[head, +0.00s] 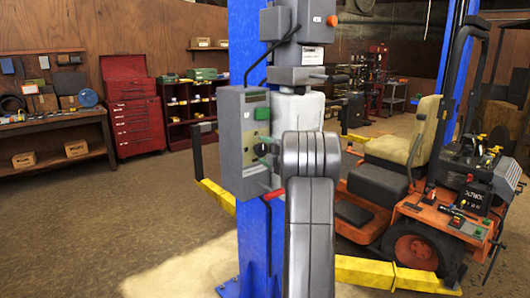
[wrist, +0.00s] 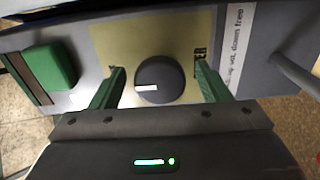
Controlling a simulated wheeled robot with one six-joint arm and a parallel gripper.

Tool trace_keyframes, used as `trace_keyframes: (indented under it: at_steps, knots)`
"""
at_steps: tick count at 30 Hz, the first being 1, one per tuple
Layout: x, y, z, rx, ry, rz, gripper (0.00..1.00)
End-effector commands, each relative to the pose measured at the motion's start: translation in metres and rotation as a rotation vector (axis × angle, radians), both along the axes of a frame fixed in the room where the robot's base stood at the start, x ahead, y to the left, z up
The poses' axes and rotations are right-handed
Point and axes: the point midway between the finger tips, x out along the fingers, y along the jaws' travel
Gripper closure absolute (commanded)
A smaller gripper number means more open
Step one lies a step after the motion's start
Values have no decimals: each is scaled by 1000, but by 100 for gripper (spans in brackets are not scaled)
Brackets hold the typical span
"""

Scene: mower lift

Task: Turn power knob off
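The power knob (wrist: 160,80) is a round dark knob with a white mark toward its left side in the wrist view. It sits on a yellowish plate (wrist: 110,45) on the grey control box (wrist: 235,85). My gripper (wrist: 158,68) is open, with one green finger on each side of the knob and a visible gap on both sides. I cannot tell how deep the fingertips reach along the knob. In the head view the control box (head: 232,150) is on the blue post, and my arm partly covers that area.
A green button (wrist: 50,67) is left of the knob, and a grey lever (wrist: 295,75) is on the right. A printed label (wrist: 237,45) runs beside the plate. The blue lift post (head: 254,240) stands before an orange mower (head: 415,225). Floor at left is clear.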

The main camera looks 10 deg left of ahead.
Motion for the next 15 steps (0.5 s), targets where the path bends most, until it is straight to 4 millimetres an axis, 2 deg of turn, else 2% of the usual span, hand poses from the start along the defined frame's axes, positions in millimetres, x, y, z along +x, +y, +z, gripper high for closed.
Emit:
trace_keyframes:
  at_steps: [8, 11, 15]
  knots:
    - [-2, -2, 0, -1, -1, 0, 30]
    - [-7, -10, 0, 0, -2, -1, 30]
    - [-24, -32, -1, -1, -2, -3, 30]
